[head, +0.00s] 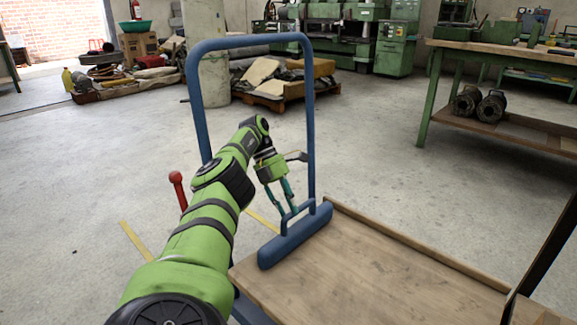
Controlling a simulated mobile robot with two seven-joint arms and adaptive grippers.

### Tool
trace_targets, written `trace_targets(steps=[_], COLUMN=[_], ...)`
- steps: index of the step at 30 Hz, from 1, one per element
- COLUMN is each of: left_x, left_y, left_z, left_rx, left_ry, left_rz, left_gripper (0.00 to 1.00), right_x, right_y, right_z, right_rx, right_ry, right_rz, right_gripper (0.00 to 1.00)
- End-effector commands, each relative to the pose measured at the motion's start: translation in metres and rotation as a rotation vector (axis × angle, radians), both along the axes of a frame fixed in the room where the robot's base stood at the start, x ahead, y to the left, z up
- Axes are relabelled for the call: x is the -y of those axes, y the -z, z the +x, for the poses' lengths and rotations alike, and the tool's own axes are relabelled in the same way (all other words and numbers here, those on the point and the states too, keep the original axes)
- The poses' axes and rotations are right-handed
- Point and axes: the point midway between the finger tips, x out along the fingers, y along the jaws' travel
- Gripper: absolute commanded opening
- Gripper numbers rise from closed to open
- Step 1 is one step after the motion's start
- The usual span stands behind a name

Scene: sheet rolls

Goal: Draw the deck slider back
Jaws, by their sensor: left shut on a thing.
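The deck slider (292,240) is a blue bar with a small raised handle. It lies across the wooden deck (375,275) of a cart, near the deck's far left end, by the tall blue push frame (309,110). My left arm reaches in from the lower left. My left gripper (290,208) points down at the slider, its teal fingers shut on the slider's handle. The exact contact is small and partly hidden. My right gripper is not in view.
A red-knobbed lever (176,178) stands left of my arm. A raised wooden edge (420,246) runs along the deck's far side. A dark upright piece (545,250) rises at the right. A green workbench (500,60) stands behind. The deck's middle is clear.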

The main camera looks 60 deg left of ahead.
Motion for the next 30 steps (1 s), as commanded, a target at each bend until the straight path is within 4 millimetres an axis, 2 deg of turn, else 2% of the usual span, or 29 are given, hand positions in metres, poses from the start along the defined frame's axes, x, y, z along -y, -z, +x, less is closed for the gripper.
trace_targets(steps=[7,8,9,24,30], left_x=[-0.0005,-0.0005,-0.0005,0.0000,0.0021], left_y=[-0.0003,-0.0003,-0.0002,-0.0001,-0.0015], left_z=[0.0002,0.0003,0.0003,0.0001,-0.0001], left_rx=[0.001,0.002,0.001,0.000,-0.001], left_ry=[-0.001,-0.002,-0.001,0.000,0.000], left_rz=[0.001,0.002,0.001,0.001,0.003], left_gripper=[0.00,0.39,0.51,0.51,0.51], right_x=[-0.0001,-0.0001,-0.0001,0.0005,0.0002], right_y=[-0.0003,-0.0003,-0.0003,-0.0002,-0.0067], right_z=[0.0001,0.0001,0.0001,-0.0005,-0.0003], right_rx=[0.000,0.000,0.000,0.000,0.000], right_ry=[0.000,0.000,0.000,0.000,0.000], right_rz=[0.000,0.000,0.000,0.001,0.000], right_gripper=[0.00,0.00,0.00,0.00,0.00])
